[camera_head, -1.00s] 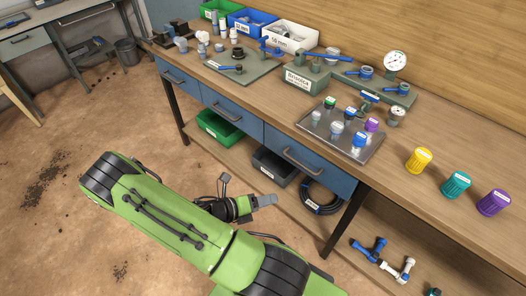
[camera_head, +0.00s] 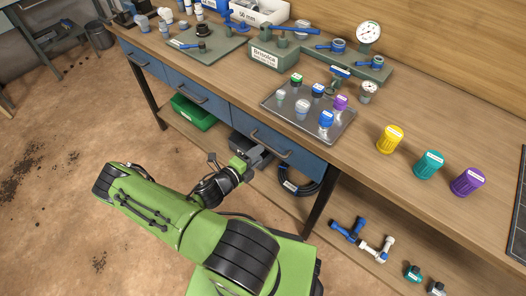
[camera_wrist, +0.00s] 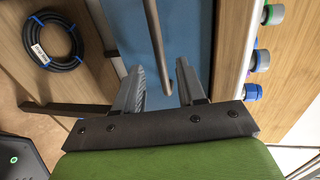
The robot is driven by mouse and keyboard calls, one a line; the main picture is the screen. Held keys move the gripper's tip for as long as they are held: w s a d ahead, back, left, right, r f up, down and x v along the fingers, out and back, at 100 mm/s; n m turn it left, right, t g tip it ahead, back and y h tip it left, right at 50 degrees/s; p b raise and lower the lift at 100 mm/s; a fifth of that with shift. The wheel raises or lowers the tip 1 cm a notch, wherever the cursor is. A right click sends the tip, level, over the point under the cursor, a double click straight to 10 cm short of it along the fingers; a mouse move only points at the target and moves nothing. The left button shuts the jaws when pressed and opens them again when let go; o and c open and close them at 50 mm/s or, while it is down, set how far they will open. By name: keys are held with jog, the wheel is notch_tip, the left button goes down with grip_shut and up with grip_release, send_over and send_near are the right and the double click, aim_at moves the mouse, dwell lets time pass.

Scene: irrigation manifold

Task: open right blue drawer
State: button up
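The right blue drawer (camera_head: 306,161) is under the workbench's front edge, right of the other blue drawers, and looks shut. Its dark bar handle (camera_head: 271,144) runs along its front. In the wrist view the blue drawer front (camera_wrist: 200,30) fills the upper middle, and the grey handle (camera_wrist: 154,42) comes down from the top. My gripper (camera_head: 258,157) is close in front of this drawer. In the wrist view my gripper (camera_wrist: 160,70) is open, its two fingers on either side of the handle's line. I cannot tell whether they touch the handle.
The wooden benchtop (camera_head: 350,170) bears a metal tray (camera_head: 340,127) of small capped parts and yellow, teal and purple caps. A green bin (camera_head: 192,112) and a coiled black hose (camera_head: 298,184) are on the lower shelf. A bench leg (camera_head: 320,205) stands right of the drawer.

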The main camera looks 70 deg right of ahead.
jog(key=x, duration=0.4)
grip_shut()
